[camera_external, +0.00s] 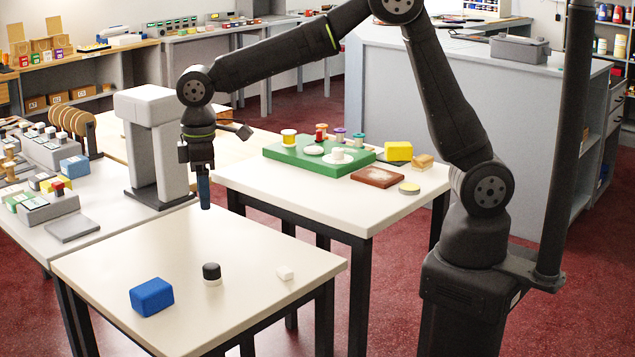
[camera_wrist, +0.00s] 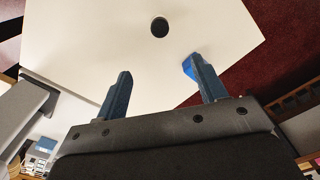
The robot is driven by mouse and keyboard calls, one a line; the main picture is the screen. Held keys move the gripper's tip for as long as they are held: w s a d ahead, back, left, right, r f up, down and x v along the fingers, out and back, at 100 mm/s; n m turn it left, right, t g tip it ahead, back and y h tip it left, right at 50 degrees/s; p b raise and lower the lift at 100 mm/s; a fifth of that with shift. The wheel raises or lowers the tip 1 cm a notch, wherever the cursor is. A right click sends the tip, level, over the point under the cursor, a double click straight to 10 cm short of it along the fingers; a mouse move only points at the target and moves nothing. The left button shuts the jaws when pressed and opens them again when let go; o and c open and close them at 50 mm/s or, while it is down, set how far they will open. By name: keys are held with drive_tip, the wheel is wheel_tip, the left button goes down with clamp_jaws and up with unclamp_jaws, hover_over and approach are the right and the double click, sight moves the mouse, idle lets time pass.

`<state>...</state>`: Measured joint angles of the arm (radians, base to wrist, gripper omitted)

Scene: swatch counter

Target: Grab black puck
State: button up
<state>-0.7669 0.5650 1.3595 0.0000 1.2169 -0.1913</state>
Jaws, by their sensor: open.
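My gripper (camera_external: 204,206) hangs pointing down, well above the table and apart from the puck. In the wrist view my gripper (camera_wrist: 160,66) has its two blue fingers wide apart with nothing between them.
A blue block (camera_external: 152,297) lies left of the puck and is partly hidden behind a finger in the wrist view (camera_wrist: 188,69). A small white block (camera_external: 285,273) lies to the right. The near table (camera_external: 215,235) is otherwise clear. A grey stand (camera_external: 172,155) rises behind.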

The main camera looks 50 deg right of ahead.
sight(211, 266)
drive_tip(key=shift+n, duration=0.9)
wheel_tip(211, 266, down, 18)
drive_tip(key=shift+d+f, duration=0.1)
drive_tip(key=shift+f, duration=0.1)
drive_tip(key=shift+c, duration=0.3)
drive_tip(key=c, duration=1)
